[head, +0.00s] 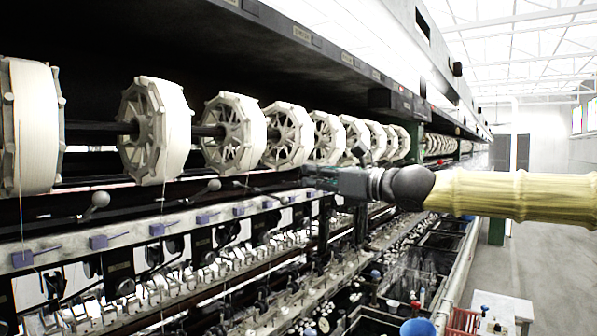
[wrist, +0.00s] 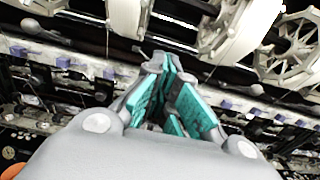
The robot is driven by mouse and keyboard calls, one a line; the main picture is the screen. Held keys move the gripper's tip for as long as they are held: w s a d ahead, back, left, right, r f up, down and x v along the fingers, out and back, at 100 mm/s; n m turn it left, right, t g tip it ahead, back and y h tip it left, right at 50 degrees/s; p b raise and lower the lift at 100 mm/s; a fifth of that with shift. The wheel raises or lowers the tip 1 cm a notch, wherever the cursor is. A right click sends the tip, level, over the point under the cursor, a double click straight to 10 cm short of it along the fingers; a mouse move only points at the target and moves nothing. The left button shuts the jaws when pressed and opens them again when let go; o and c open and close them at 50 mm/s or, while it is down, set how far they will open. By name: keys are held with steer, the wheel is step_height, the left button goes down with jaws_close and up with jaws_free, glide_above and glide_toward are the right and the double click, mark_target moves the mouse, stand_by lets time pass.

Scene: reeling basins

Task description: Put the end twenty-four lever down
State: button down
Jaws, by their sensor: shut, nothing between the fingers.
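My gripper (head: 312,178) reaches in from the right in the head view, level with the rail below the white reels. Its teal fingers (wrist: 168,68) are shut and empty in the wrist view. Ball-ended levers stand along the rail: a near one (head: 97,201) at the left and another (head: 213,186) farther along. Both knobs are raised and tilted, to the left of my gripper and apart from it. A grey knob (wrist: 30,26) shows at the upper left of the wrist view. I cannot tell which lever is number twenty-four; levers behind my gripper are hidden.
White reels (head: 234,132) hang in a row above the rail. Small blue-violet blocks (head: 104,241) line the pale rail. Basins and a red basket (head: 464,322) lie below right. The aisle floor (head: 545,255) at the right is clear.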

steer(key=p+v, duration=0.3)
steer(key=v, duration=0.4)
steer(key=shift+s+d, duration=0.2)
steer(key=shift+d, duration=0.2)
